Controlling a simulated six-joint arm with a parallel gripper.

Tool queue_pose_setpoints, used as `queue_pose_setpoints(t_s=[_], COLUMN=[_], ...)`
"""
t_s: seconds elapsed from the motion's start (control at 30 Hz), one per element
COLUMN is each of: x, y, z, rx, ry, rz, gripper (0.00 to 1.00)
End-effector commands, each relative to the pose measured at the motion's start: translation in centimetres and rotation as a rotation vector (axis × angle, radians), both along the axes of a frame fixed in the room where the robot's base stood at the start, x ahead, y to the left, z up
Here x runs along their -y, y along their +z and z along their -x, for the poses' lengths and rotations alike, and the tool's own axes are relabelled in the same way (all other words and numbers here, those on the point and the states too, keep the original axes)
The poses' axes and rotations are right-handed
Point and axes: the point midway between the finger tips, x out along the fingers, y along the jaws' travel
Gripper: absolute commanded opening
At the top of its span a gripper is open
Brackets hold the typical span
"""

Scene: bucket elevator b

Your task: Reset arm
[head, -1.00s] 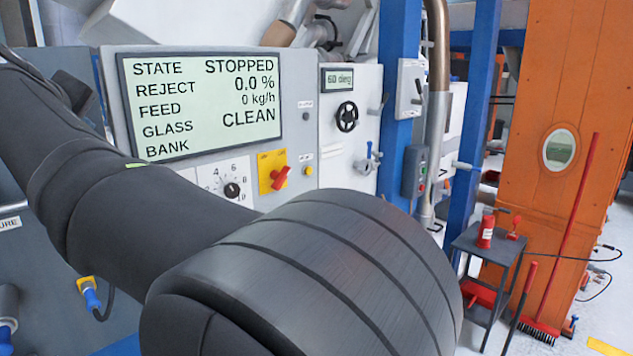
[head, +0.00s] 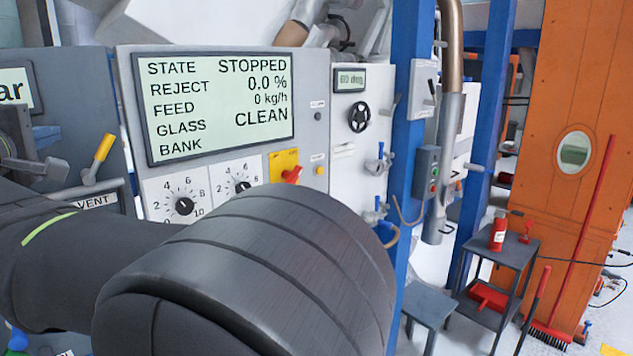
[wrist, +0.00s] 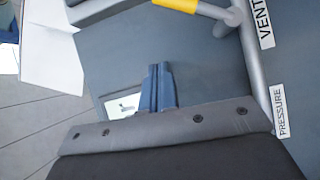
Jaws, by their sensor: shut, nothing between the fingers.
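My gripper (wrist: 160,90) shows in the wrist view with its two slim blue-grey fingers together and nothing between them. It is in front of a dark grey panel (wrist: 205,65), and I cannot tell the gap between them. A grey pipe (wrist: 252,60), a yellow handle (wrist: 178,4) and the PRESSURE label (wrist: 282,110) are to the right of the fingers, apart from them. In the head view my thick dark arm crosses the lower left and hides the lower part of the control panel. The display (head: 215,105) reads STOPPED and CLEAN.
Two dials (head: 184,205), a yellow plate with a red switch (head: 285,168) and a handwheel (head: 360,118) are behind my arm. A blue post (head: 408,150) stands to its right. A grey cart (head: 510,250) and an orange column (head: 560,90) are farther right.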

Motion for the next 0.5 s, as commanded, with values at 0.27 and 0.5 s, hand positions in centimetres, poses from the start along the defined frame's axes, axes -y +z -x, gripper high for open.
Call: queue_pose_setpoints(t_s=[0.27, 0.5], x=[-1.4, -2.2], y=[-1.4, -2.4], z=[1.4, 2.2], rx=[0.160, 0.261], ry=[0.000, 0.000], rz=[0.161, 0.263], gripper=[0.00, 0.00])
